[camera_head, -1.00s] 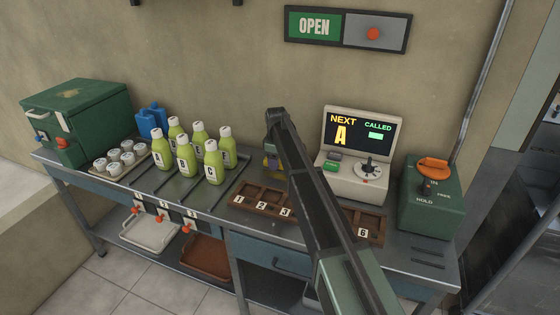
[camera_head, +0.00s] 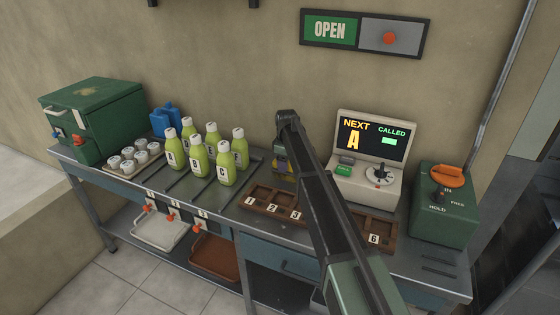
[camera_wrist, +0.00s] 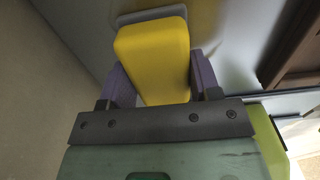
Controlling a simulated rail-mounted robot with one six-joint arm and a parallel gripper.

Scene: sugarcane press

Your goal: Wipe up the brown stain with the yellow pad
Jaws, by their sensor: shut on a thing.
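The yellow pad (camera_wrist: 153,55) is held between the two purple fingers of my gripper (camera_wrist: 158,82) in the wrist view. In the head view my gripper (camera_head: 282,166) is low over the back of the counter, behind the numbered brown tray and right of the green bottles. Only a sliver of yellow shows there, and I cannot tell if the pad touches the surface. A pale grey rounded shape (camera_wrist: 150,15) lies just beyond the pad's far end in the wrist view. I see no brown stain in either view; my arm hides part of the counter.
Several green bottles (camera_head: 203,155) stand left of my gripper. The brown compartment tray (camera_head: 270,208) is in front, partly behind my arm. The display console (camera_head: 365,165) and a green box with an orange knob (camera_head: 440,210) stand to the right. The wall is close behind.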

